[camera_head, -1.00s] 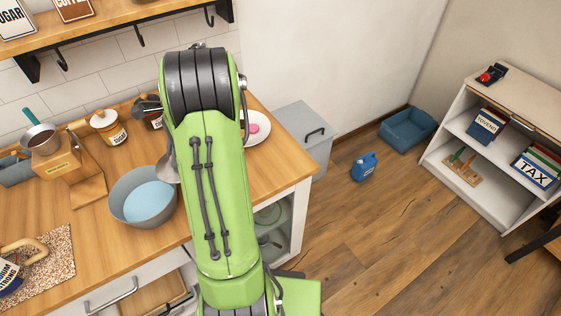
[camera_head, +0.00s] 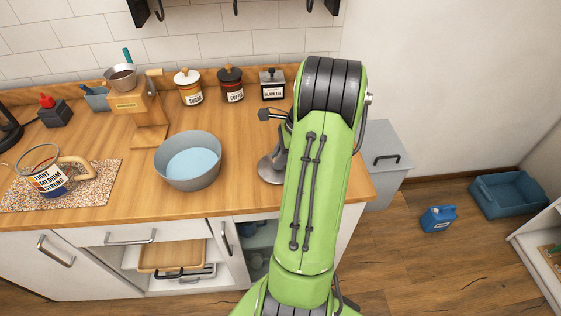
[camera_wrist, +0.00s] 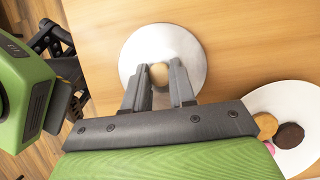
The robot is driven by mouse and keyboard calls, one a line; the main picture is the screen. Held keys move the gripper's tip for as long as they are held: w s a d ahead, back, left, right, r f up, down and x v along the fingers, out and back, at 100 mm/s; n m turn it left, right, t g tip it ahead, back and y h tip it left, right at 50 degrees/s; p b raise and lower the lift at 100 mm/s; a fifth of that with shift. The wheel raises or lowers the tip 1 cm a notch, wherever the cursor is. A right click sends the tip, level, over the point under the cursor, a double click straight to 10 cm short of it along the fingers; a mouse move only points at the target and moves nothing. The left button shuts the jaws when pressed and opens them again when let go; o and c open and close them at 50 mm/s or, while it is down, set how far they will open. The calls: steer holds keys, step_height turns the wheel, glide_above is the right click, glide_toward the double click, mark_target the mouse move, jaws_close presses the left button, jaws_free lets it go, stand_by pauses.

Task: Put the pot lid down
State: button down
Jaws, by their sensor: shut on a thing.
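The pot lid is a round, silvery metal disc (camera_wrist: 190,50) with a light wooden knob (camera_wrist: 160,76), seen from above in the wrist view. My gripper (camera_wrist: 160,72) has its two fingers on either side of the knob and is shut on it. In the head view a grey edge of the lid (camera_head: 269,169) shows left of my green arm, over the right part of the wooden counter (camera_head: 110,155). The arm hides the rest of it. I cannot tell whether the lid touches the counter.
A plate (camera_wrist: 262,102) with several biscuits is right of the lid in the wrist view. A grey bowl (camera_head: 214,172), blue inside, stands to the lid's left. Jars (camera_head: 231,88) line the back. A coffee jug (camera_head: 46,178) stands on a speckled mat (camera_head: 100,188).

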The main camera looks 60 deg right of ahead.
steer(key=c, duration=0.9)
jaws_free()
steer(key=shift+f, duration=0.15)
steer(key=shift+c, duration=0.2)
